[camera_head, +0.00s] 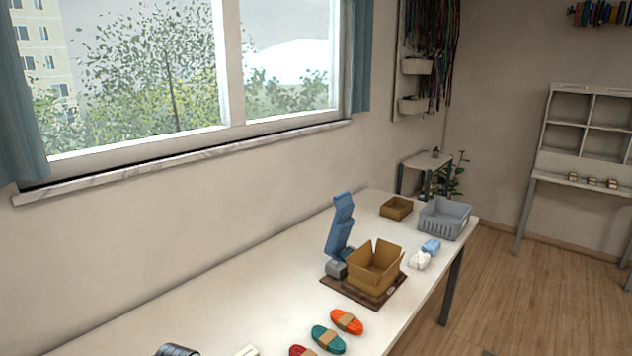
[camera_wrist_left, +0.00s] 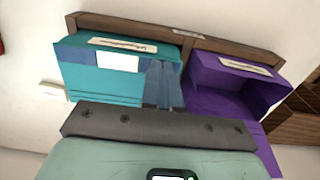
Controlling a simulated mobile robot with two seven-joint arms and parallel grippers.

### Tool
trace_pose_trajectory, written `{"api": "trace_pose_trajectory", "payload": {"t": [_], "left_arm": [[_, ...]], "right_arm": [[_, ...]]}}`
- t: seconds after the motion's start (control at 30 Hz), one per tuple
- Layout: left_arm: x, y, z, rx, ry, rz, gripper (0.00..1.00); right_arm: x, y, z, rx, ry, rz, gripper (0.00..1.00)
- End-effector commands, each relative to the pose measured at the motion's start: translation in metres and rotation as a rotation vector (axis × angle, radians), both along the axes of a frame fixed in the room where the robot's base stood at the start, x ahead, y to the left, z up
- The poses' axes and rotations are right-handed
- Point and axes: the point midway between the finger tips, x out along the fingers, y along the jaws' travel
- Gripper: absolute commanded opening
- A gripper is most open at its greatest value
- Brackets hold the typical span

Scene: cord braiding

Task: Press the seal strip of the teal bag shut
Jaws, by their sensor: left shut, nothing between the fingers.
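The teal bag (camera_wrist_left: 106,84) stands in a wooden holder (camera_wrist_left: 183,37) in the left wrist view. It has a white label, a pale lettered strip near its top and a darker blue band across its upper part. My left gripper (camera_wrist_left: 164,66) is shut and empty, its fingertips at the right end of the teal bag. I cannot tell whether they touch it. A purple bag (camera_wrist_left: 229,100) stands just to the right, its mouth looking open. The head view shows neither the bags nor my right gripper.
In the head view, the long white table (camera_head: 225,312) holds several cord bundles, an open cardboard box (camera_head: 374,268), a blue upright device (camera_head: 341,222), a small brown box (camera_head: 397,208) and a grey basket (camera_head: 444,218). The table's left middle stretch along the wall is clear.

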Motion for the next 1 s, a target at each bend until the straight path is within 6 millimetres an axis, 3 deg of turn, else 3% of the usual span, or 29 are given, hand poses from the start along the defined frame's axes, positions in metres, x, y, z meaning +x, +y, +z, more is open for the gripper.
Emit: {"api": "trace_pose_trajectory", "payload": {"t": [0.03,0.23,0.6,1.0], "left_arm": [[-0.004,0.0,-0.008,-0.002,0.02,0.001,0.0],[-0.003,0.001,-0.008,-0.001,0.02,0.001,0.0],[-0.003,0.0,0.006,0.001,0.018,-0.001,0.0],[0.018,-0.016,0.01,0.0,0.009,-0.003,0.0]], "right_arm": [[0.0,0.0,-0.001,0.0,0.0,0.0,0.43],[0.0,0.0,0.0,0.0,0.0,0.0,0.43],[0.004,0.0,0.009,0.0,-0.005,0.001,0.43],[0.011,0.0,0.023,0.0,-0.012,0.0,0.43]]}}
